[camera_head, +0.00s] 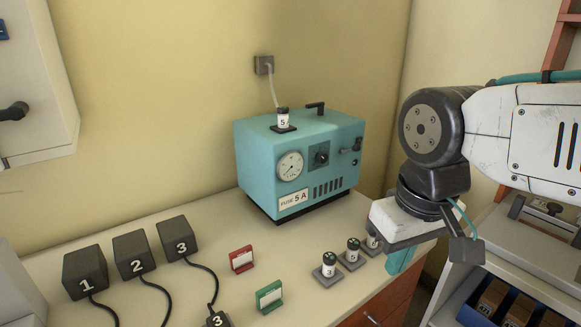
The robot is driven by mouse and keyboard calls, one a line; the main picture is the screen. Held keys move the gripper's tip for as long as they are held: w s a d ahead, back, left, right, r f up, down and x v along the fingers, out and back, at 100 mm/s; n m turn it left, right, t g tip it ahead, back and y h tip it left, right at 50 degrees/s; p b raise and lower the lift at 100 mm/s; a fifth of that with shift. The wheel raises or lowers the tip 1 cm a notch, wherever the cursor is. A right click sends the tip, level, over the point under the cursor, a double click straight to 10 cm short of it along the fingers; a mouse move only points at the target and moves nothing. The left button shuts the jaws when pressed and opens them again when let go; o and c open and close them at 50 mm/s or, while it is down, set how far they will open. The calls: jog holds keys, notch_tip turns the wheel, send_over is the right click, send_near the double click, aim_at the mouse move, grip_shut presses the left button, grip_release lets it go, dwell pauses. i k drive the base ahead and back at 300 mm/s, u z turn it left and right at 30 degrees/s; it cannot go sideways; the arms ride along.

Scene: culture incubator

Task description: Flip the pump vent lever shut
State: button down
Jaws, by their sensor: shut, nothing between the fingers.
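The pump appears to be the teal box (261,165) on the bench by the back wall, with a round gauge, a dark knob, vent slots and a "FUSE 5 A" label on its front. A small dark lever (355,146) sticks out at the upper right of the front face; its exact setting is too small to tell. A black handle (315,106) stands on top. My gripper (404,260) hangs at the right, beyond the bench's right part, apart from the pump and lever. It is shut and empty, its fingers partly hidden by my wrist.
A fuse marked 5 (283,121) stands on the pump. Several small capped fuses (329,265) stand on the bench near my gripper. Red (241,259) and green (269,296) holders and numbered black boxes (134,254) with cables lie left. A shelf with bins (495,297) is lower right.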

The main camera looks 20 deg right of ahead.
aim_at(356, 148)
jog(key=u, duration=1.2)
jog(key=k, duration=0.9)
jog(key=z, duration=1.25)
jog(key=i, duration=1.05)
